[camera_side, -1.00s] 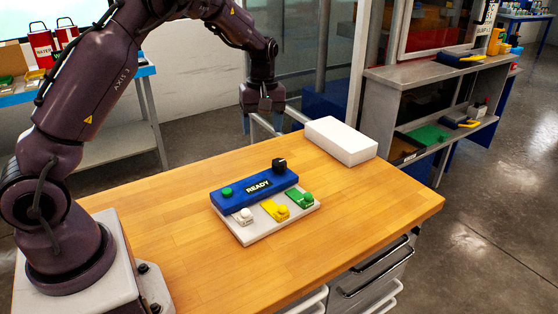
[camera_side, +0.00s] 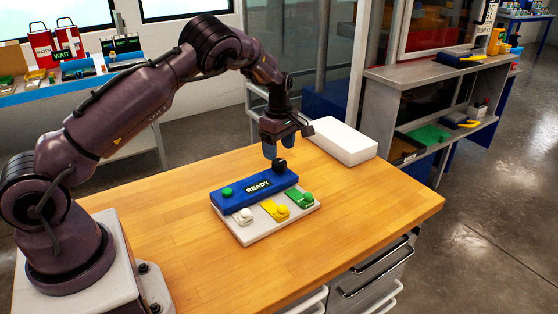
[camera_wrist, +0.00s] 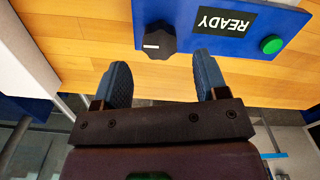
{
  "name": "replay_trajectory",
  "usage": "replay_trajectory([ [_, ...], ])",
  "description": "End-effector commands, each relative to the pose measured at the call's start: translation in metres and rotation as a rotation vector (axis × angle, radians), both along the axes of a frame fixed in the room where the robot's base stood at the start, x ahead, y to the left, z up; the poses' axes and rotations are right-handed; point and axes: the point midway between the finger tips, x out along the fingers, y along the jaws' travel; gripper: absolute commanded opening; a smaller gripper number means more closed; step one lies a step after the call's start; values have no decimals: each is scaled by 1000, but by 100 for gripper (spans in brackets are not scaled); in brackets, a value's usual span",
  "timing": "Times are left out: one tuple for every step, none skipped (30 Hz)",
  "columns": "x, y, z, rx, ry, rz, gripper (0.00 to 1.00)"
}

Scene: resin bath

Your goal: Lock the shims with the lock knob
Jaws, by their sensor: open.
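The lock knob (camera_side: 280,166) is a black knob with a white mark, standing at the right end of the blue bar (camera_side: 228,204) labelled READY. It also shows in the wrist view (camera_wrist: 159,41). A green button (camera_side: 227,192) is at the bar's left end. The bar lies along the far side of a white base plate (camera_side: 247,238). White (camera_side: 245,216), yellow (camera_side: 276,211) and green (camera_side: 300,204) shims with round knobs sit along its front. My gripper (camera_side: 275,152) points down, open and empty, just above and behind the lock knob. In the wrist view its blue fingertips (camera_wrist: 160,72) are apart, the knob beyond them.
A white box (camera_side: 341,141) lies on the wooden table (camera_side: 390,200) to the right of my gripper. The table is clear in front and to the right of the plate. A grey shelf unit (camera_side: 420,80) with tools stands beyond the table.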

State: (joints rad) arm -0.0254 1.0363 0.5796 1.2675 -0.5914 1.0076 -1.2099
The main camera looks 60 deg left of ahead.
Motion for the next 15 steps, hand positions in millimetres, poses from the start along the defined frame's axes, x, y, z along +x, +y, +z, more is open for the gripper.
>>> replay_trajectory([
  [0,0,-11,-1,2,1,67],
  [0,0,-16,-1,3,0,67],
  [-1,0,-22,0,2,0,67],
  [0,0,-26,1,1,0,67],
  [0,0,-30,0,1,0,67],
  [0,0,-34,0,1,0,67],
  [0,0,-37,0,1,-1,67],
  [0,0,-39,0,0,-1,67],
  [0,1,-41,0,0,-1,67],
  [0,1,-43,1,0,-1,67],
  [0,1,-44,1,-1,-1,67],
  [0,1,-45,1,-1,-1,67],
  [0,1,-45,1,-1,-1,67],
  [0,1,-46,0,-1,-1,67],
  [0,0,-46,1,-2,-1,67],
])
